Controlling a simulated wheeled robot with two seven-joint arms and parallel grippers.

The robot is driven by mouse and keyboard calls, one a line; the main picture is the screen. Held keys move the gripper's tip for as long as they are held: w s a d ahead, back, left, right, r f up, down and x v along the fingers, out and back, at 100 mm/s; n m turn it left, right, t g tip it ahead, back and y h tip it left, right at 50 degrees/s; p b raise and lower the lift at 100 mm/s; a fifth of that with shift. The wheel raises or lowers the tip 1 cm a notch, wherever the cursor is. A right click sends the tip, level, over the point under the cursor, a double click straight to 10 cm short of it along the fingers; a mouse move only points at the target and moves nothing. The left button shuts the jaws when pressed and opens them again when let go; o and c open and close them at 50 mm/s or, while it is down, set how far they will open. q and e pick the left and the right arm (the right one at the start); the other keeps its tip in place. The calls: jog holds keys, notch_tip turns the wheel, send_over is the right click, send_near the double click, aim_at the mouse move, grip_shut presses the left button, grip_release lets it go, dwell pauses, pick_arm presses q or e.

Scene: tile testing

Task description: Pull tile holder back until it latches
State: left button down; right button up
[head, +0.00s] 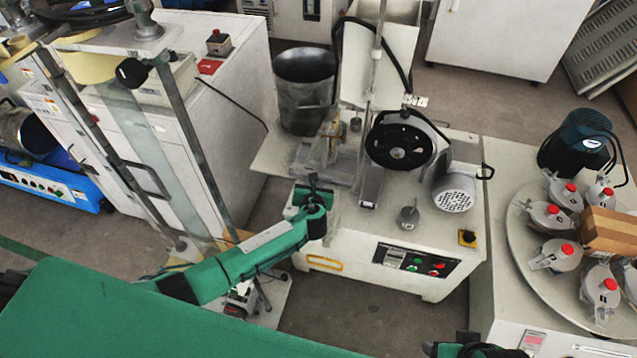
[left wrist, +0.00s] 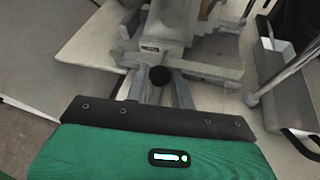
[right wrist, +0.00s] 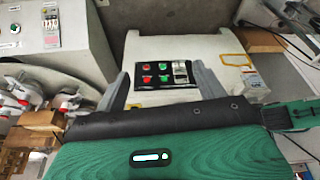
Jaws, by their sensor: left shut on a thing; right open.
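The tile holder (head: 345,165) is a grey mechanism on top of the white testing machine (head: 385,255), left of a black wheel. In the left wrist view the holder's grey body (left wrist: 165,30) lies straight ahead, with a round black knob (left wrist: 159,75) on its near end. My left gripper (head: 314,184) is at the machine's near left edge, its fingers shut on the black knob; the arm partly hides the grip. My right gripper (right wrist: 162,85) is open and empty, its fingers pointing toward the machine's front panel. Only its dark part shows at the head view's bottom edge.
A black spoked wheel (head: 400,142) and a perforated round part (head: 454,197) stand on the machine. A metal bucket (head: 304,90) stands behind the holder. A glass-fronted frame stands left of my left arm.

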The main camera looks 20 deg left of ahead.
pick_arm(q)
jog(key=c, duration=1.5)
grip_release()
jog(key=shift+s, duration=0.1)
jog(key=shift+s+d+r, duration=0.1)
jog(key=shift+s+r, duration=0.05)
jog(key=shift+s, duration=0.1)
jog(key=p+v, duration=0.3)
jog(key=v, duration=1)
jog(key=shift+s, duration=0.15)
pick_arm(e)
notch_tip(320, 180, down, 7)
jog(key=g, duration=0.1)
jog(key=shift+w+a, duration=0.15)
jog(key=shift+w, duration=0.3)
pick_arm(q)
jog(key=shift+o, duration=0.6)
pick_arm(e)
jog(key=shift+r, duration=0.1)
